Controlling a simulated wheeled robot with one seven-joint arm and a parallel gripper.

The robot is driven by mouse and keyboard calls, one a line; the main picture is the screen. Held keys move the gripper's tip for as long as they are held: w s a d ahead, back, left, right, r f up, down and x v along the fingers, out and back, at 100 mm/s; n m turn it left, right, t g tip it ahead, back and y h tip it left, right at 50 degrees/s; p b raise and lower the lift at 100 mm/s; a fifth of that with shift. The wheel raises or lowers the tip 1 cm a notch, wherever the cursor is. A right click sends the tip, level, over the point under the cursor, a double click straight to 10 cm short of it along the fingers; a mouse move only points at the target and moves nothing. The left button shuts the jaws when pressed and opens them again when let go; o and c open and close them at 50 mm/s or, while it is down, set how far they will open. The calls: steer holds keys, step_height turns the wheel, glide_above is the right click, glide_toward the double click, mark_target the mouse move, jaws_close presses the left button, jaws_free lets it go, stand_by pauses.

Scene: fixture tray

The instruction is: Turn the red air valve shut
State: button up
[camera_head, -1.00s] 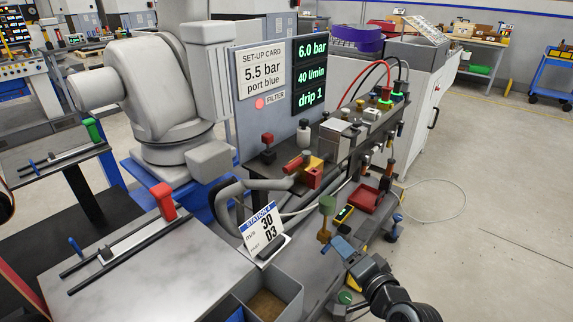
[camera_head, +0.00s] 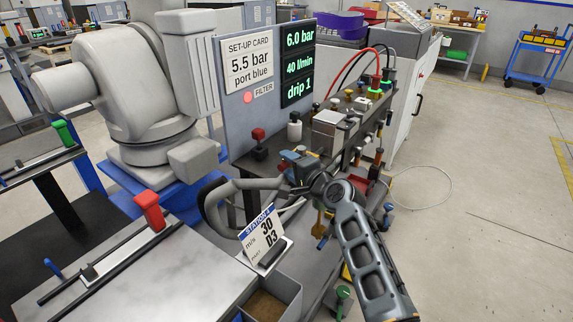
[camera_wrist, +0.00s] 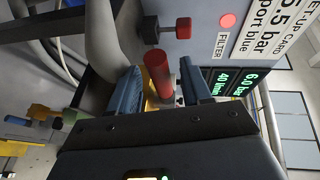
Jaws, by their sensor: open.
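The red air valve's handle (camera_wrist: 157,70) is a red cylinder in the wrist view. It stands between the two blue fingers of my gripper (camera_wrist: 159,66), with a gap visible toward the right finger. Part of a yellow body (camera_wrist: 150,104) shows below the handle. My gripper is open around the handle and not closed on it. In the head view my gripper (camera_head: 292,160) is over the valve's place on the bench and hides most or all of it.
A dark red knob on a black base (camera_head: 258,138) and a white-bodied bottle (camera_head: 295,128) stand close behind my gripper. The display panel (camera_head: 265,85) rises behind them. A station card (camera_head: 264,238) stands in front. A metal block (camera_head: 328,126) is to the right.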

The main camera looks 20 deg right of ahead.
steer(key=shift+x, duration=0.85)
steer(key=shift+c, duration=0.2)
jaws_close()
